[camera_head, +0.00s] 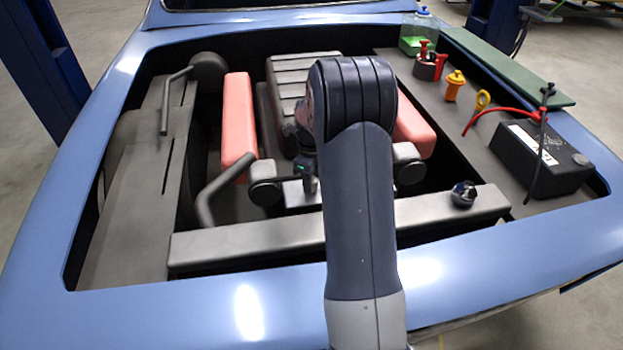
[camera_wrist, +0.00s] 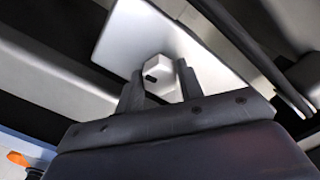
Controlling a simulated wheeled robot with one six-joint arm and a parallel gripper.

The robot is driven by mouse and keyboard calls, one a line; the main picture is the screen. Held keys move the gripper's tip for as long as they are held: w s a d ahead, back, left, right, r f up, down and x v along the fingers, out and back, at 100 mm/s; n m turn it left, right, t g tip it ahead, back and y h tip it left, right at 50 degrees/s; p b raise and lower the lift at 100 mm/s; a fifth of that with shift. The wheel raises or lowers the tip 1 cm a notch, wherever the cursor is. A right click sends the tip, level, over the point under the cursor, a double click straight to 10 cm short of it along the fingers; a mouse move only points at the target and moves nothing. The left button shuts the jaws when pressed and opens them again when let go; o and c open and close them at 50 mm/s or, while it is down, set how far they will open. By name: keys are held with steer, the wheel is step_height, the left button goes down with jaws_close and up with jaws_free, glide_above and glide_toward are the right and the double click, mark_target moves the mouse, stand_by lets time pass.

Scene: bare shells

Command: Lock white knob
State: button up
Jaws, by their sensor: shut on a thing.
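In the wrist view the white knob (camera_wrist: 157,70) is a small pale block with a dark mark on its face. It sits in front of a pale, flat-faced panel (camera_wrist: 140,35). My gripper (camera_wrist: 160,82) has one dark finger on each side of the knob and is shut on it. In the head view my arm covers the knob and the fingers. Only a pale box edge (camera_head: 297,194) shows beside the arm, near a small part of my wrist with a green light.
The blue car front (camera_head: 195,315) surrounds the open bay. A grey crossbar (camera_head: 240,245) runs in front. Red covers (camera_head: 237,120) flank the ribbed engine. A black battery (camera_head: 540,160) with a red cable (camera_head: 500,112) and yellow and red caps stand at the right. A bent pipe (camera_head: 220,188) rises at the left.

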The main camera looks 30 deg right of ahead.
steer(key=shift+m, duration=0.6)
steer(key=o, duration=1)
step_height(320, 180, up, 11)
steer(key=shift+f, duration=0.2)
step_height(320, 180, down, 11)
steer(key=shift+r, duration=0.15)
stand_by(0.6)
